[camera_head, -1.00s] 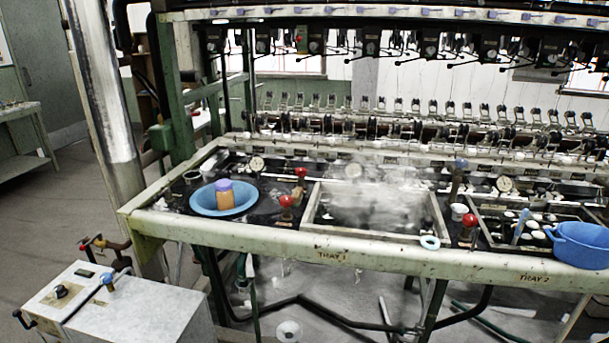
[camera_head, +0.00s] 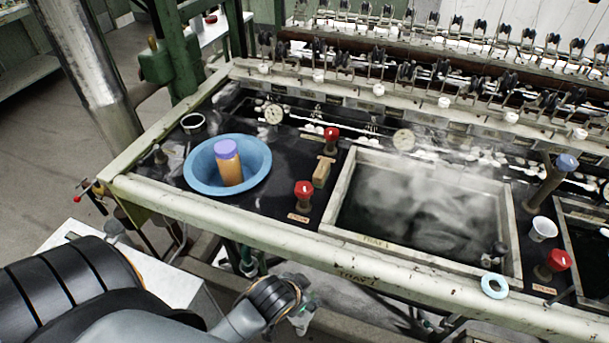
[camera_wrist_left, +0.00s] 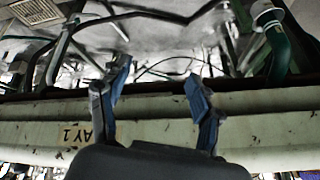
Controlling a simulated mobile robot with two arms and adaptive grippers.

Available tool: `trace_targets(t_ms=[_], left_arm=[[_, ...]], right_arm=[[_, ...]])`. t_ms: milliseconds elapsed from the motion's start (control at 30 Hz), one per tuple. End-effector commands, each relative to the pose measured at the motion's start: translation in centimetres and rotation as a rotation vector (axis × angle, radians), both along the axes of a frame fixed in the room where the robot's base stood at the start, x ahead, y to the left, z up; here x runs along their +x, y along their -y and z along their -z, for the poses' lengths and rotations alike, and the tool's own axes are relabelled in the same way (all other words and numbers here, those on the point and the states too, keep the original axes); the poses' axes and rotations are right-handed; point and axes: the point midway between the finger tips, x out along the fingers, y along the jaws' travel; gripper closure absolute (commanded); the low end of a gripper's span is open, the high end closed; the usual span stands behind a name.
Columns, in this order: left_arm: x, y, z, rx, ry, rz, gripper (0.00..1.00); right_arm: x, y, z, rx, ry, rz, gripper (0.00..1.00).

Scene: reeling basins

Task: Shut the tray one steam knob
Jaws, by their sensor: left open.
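Tray one (camera_head: 335,195) is a pale-framed basin of dark water with steam over it. A red knob (camera_head: 304,191) stands upright just left of it, with a small label plate in front that I cannot read clearly. Another red knob (camera_head: 331,137) stands behind it. My left arm comes in from the lower left. My left gripper (camera_head: 303,318) is low in front of the bench's front rail, below and apart from the knobs, and partly hidden by the wrist. In the left wrist view, its blue-tipped fingers (camera_wrist_left: 158,95) are spread and empty, with the rail's upside-down tray label close by.
A blue bowl (camera_head: 200,178) holding an orange jar with a purple lid (camera_head: 226,150) stands left of the knobs. A wooden block (camera_head: 322,172) lies between the red knobs. A third red knob (camera_head: 557,260), a white cup (camera_head: 543,228) and a pale blue ring (camera_head: 494,286) are at right.

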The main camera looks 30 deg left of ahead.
Motion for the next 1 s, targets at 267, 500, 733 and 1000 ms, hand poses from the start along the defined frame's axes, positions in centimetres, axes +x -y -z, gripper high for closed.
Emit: trace_targets(t_ms=[267,500,733,1000], left_arm=[[2.5,-0.6,-11.4,0.032,0.186,-0.004,0.35],[11.4,-0.3,-19.1,0.143,0.596,0.084,0.35],[18.2,3.6,-30.9,0.286,1.111,0.317,0.35],[17.7,14.8,-41.9,0.517,1.711,0.982,0.35]], right_arm=[[-0.9,0.5,-1.1,-0.006,-0.014,-0.002,0.60],[-0.8,0.7,-1.1,-0.008,-0.013,-0.002,0.60],[-0.1,0.6,-1.1,-0.006,-0.001,-0.001,0.60],[-0.1,0.4,-1.2,-0.004,0.000,-0.002,0.60]])
